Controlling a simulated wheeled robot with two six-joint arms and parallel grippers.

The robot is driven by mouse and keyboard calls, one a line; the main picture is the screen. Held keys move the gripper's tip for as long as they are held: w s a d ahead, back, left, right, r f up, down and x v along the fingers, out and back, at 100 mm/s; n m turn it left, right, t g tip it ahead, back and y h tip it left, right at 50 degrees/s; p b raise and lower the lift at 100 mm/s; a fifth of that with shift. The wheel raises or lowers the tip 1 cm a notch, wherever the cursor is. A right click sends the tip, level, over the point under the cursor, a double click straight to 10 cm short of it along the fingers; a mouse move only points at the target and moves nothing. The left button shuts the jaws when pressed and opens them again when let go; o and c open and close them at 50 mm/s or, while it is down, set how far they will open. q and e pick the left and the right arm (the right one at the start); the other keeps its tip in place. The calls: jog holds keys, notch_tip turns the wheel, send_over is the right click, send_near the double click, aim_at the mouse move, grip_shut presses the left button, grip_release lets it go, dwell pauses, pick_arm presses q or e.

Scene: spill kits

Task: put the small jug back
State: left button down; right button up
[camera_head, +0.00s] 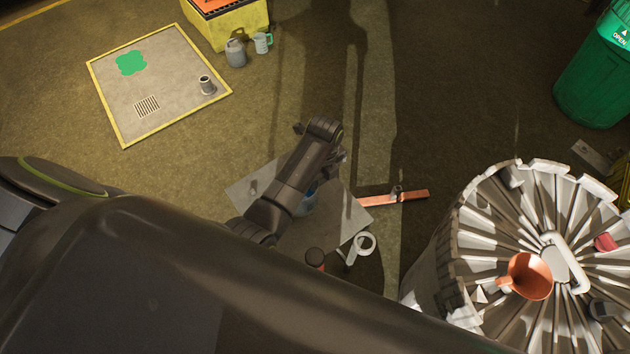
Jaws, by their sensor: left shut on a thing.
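My left arm reaches over a grey sheet (245,190) on the floor. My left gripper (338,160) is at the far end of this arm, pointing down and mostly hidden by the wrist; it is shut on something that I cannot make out. A bluish container (307,204) shows partly from behind the arm, over the sheet; I cannot tell if it is what the gripper holds. A small pale teal jug (263,43) stands on the floor by a yellow box, beside a grey can (236,54). My right gripper is not in view.
A yellow box (232,30) stands at the top. A copper-coloured bar (405,196), white ring (365,243), ribbed drum (440,270) with an orange funnel (530,277), and green bin (590,85) are right.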

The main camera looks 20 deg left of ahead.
pick_arm(q)
jog(key=shift+f, duration=0.9)
notch_tip(320, 180, down, 4)
jog(key=shift+b, duration=0.4)
jog(key=shift+f, duration=0.1)
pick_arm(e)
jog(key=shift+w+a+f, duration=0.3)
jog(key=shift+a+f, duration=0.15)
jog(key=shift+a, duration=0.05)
pick_arm(q)
jog(key=shift+f, duration=0.15)
jog(key=c, duration=0.9)
grip_release()
jog(key=o, duration=0.3)
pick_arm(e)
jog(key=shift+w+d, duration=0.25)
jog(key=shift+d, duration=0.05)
